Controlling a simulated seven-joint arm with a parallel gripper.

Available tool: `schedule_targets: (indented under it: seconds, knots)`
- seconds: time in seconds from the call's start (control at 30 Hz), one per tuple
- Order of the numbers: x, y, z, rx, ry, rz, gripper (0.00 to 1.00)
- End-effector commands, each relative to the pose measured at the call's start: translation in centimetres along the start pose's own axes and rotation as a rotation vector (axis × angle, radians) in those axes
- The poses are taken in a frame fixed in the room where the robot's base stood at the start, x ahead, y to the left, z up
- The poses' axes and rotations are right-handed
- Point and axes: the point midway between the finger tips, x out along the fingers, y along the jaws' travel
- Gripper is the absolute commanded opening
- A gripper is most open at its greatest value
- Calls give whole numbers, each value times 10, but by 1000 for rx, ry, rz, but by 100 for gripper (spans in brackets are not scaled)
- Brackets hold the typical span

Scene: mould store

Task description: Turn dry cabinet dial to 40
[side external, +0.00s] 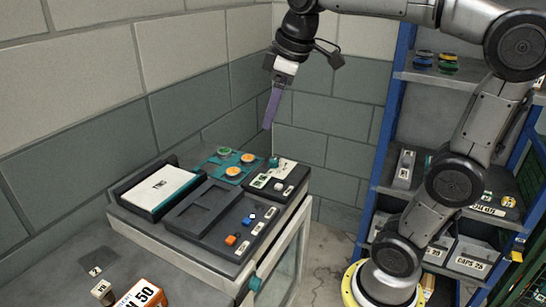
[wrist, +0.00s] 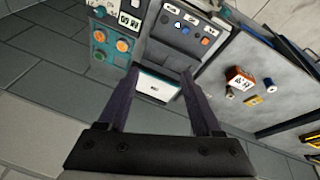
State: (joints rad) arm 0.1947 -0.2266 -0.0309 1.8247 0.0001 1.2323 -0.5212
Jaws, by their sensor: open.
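The dry cabinet (side external: 165,245) has a pale body and a glass front, with a grey top that carries trays and panels. A teal knob (side external: 255,283) sits on the cabinet's front edge. I cannot tell which knob is the task's dial. My gripper (side external: 266,126) hangs above the back of the cabinet, apart from everything. In the wrist view its purple fingers (wrist: 158,75) are spread and empty.
A teal panel (side external: 229,166) with orange and green round parts lies beside the control box. A black tray with a white block (side external: 160,188) and a dark tray (side external: 213,212) lie on top. A blue-framed shelf (side external: 381,150) stands right; brick walls close the back.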

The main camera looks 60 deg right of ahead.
Motion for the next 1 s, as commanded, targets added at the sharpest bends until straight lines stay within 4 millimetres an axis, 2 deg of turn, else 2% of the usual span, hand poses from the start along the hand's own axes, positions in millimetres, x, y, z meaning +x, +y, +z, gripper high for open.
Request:
schedule_targets:
  seconds: [0.03, 0.1, 0.23, 0.37, 0.53, 0.6, 0.7, 0.83, 1.0]
  knots:
    - [7, 19, -12, 5, -28, -5, 66]
    - [17, 43, -24, 7, -62, -12, 66]
    - [43, 90, -39, 26, -122, -30, 66]
    - [78, 138, -43, 66, -181, -55, 66]
    - [130, 192, -29, 151, -246, -87, 66]
    - [148, 205, -20, 181, -269, -101, 66]
    - [169, 215, -5, 213, -301, -125, 66]
    - [179, 221, 7, 237, -318, -137, 66]
    - [194, 218, 12, 238, -319, -138, 66]
